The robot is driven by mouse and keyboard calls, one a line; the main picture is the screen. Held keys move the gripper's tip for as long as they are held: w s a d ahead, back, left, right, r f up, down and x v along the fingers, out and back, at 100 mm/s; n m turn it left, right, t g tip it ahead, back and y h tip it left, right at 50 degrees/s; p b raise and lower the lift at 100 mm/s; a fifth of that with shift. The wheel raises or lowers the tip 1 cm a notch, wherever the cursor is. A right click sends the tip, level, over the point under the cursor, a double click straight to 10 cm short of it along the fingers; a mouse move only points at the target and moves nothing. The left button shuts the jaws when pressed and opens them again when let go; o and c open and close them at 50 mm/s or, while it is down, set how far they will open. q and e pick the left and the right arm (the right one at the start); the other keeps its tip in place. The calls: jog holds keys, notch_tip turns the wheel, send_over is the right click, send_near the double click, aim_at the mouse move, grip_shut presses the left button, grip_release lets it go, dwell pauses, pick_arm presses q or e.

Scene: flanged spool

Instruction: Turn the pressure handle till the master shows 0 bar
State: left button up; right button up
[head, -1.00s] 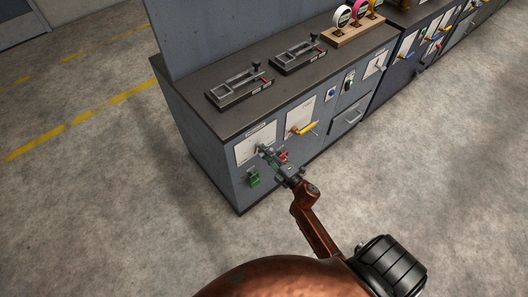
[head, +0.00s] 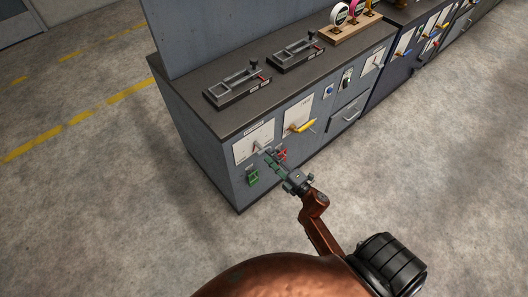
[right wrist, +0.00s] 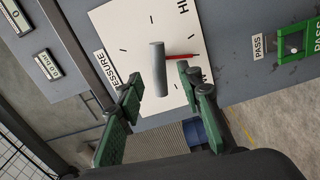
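The pressure handle (right wrist: 158,68) is a grey cylinder with a red pointer (right wrist: 182,56) on a white plate (right wrist: 120,28) in the right wrist view. In the head view that plate (head: 243,152) is at the left end of the cabinet front, and my gripper partly covers the handle. My right gripper (head: 269,157) has green-padded fingers; in the right wrist view (right wrist: 160,88) they are spread, one on each side of the handle's near end, with gaps visible. My left gripper is out of view.
A yellow handle (head: 303,127) on another plate is to the right. Lever units (head: 237,86) sit on the dark cabinet top. The floor in front is clear.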

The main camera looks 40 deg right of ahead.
jog(key=s, duration=0.6)
jog(key=shift+s+d, duration=0.25)
jog(key=s+f+m+g+h+p, duration=0.1)
jog(key=s+f+m+g+p, duration=0.45)
jog(key=f, duration=1.05)
jog(key=s+f+m+g+h, duration=0.1)
jog(key=s+f+m+g, duration=0.3)
jog(key=s+f, duration=0.8)
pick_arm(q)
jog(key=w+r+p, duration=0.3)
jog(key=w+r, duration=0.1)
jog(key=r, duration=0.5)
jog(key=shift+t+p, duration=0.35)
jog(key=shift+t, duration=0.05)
pick_arm(e)
jog(key=s+a+f+m+g, duration=0.1)
jog(key=s+f, duration=0.4)
jog(key=s, duration=0.5)
jog(key=s+a+f+m+g, duration=0.2)
jog(key=s+f, duration=0.4)
jog(key=s, duration=0.5)
jog(key=s+a+f+m+g, duration=0.1)
jog(key=s+f+m+g, duration=0.3)
jog(key=s, duration=0.7)
notch_tip(320, 180, down, 2)
jog(key=shift+a+f+g+y, duration=0.25)
jog(key=shift+a+g+y, duration=0.1)
jog(key=shift+g, duration=0.2)
